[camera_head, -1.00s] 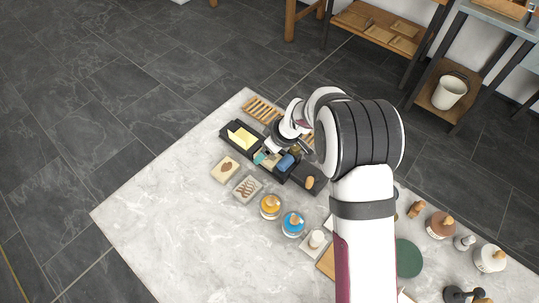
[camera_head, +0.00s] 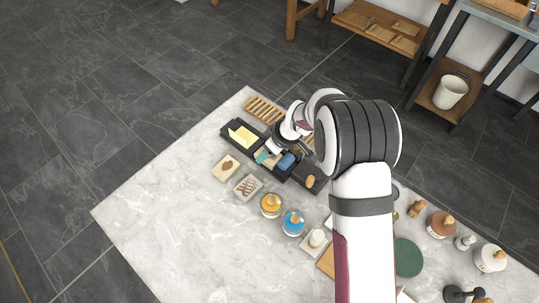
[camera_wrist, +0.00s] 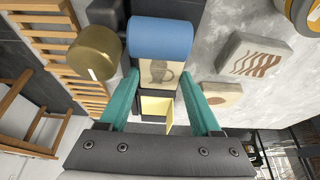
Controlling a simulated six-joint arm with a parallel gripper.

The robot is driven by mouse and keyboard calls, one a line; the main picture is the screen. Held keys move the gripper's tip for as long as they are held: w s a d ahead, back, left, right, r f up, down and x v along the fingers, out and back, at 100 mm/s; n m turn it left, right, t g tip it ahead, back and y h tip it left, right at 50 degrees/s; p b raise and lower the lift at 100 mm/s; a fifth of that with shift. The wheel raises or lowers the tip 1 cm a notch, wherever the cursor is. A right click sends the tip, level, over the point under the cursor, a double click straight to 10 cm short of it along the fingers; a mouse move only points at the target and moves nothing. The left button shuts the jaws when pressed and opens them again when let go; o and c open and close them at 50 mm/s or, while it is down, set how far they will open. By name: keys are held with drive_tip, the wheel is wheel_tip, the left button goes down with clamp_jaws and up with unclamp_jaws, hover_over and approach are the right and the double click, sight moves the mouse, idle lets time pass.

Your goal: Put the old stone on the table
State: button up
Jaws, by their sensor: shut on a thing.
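A cream stone with a jug drawing (camera_wrist: 160,71) lies on the dark press bed, beside a blue roller (camera_wrist: 160,37). I take it for the old stone. My gripper (camera_wrist: 160,75) has its teal fingers on either side of this stone and is shut on it. In the head view my gripper (camera_head: 267,155) is low over the press, and my wrist partly hides the stone. The pale marbled table (camera_head: 165,220) spreads in front of the press. I cannot tell whether the stone has left the bed.
A leaf stone (camera_head: 226,168) and a wavy-line stone (camera_head: 248,187) lie on the table near the press. An orange jar (camera_head: 270,206) and a blue jar (camera_head: 293,223) stand nearby. The table's left part is clear.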

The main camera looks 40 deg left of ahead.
drive_tip(key=shift+r, duration=2.5)
